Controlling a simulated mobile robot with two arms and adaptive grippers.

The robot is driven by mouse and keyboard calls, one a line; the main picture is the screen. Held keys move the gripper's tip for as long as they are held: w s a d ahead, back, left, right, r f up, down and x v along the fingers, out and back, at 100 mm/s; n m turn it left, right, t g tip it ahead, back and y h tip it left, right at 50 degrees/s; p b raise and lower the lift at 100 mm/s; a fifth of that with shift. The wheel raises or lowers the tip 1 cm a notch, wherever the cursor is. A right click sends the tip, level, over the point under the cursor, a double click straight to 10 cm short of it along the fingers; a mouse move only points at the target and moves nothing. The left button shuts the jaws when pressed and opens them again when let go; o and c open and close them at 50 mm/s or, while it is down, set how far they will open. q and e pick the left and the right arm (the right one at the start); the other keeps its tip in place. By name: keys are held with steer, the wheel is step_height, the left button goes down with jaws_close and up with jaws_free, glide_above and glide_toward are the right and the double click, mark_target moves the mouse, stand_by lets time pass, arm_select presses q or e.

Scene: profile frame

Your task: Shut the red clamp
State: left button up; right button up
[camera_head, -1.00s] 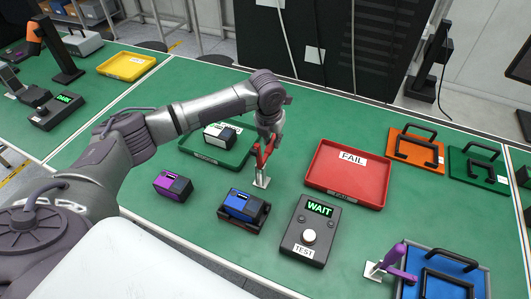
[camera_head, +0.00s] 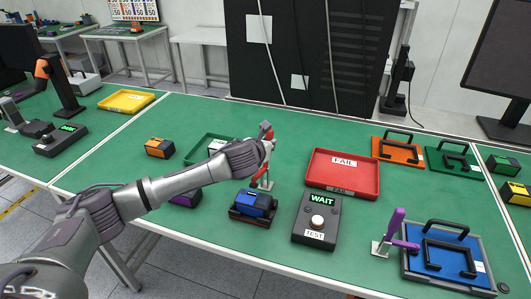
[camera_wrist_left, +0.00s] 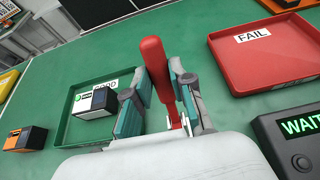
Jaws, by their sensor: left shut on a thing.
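The red clamp (camera_head: 266,132) stands on the green table behind the blue block, and its red handle points up. My left gripper (camera_head: 267,143) is at the handle and partly hides the clamp in the head view. In the left wrist view the red handle (camera_wrist_left: 155,62) rises between the two fingers of the left gripper (camera_wrist_left: 160,82), which are shut on it. The clamp's pale metal base (camera_head: 263,184) shows below the gripper; the joint between is mostly hidden. My right gripper is not in view.
A black fixture holding a blue block (camera_head: 254,203) sits in front of the clamp. The red FAIL tray (camera_head: 343,185) and the WAIT test box (camera_head: 317,218) are to the right. A green tray (camera_wrist_left: 76,132) is to the left. A purple clamp (camera_head: 396,226) stands beside a blue tray at right.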

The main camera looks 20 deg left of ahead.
arm_select(q)
steer(key=s+t+b, duration=0.1)
steer(key=b, duration=0.1)
steer(key=s+f+t+b, duration=0.1)
steer(key=shift+d+t+b, duration=0.1)
steer(key=shift+t+b, duration=0.2)
steer(key=shift+b, duration=0.05)
steer(key=shift+s+r+t+b, duration=0.25)
steer(key=shift+s+t+b, duration=0.15)
steer(key=shift+t+b, duration=0.3)
steer(key=o, duration=0.9)
steer(key=shift+w, duration=0.15)
steer(key=shift+c, duration=0.2)
steer(key=shift+r, duration=0.1)
steer(key=s+r, duration=0.1)
steer(key=s, duration=1.1)
steer(key=shift+d, duration=0.35)
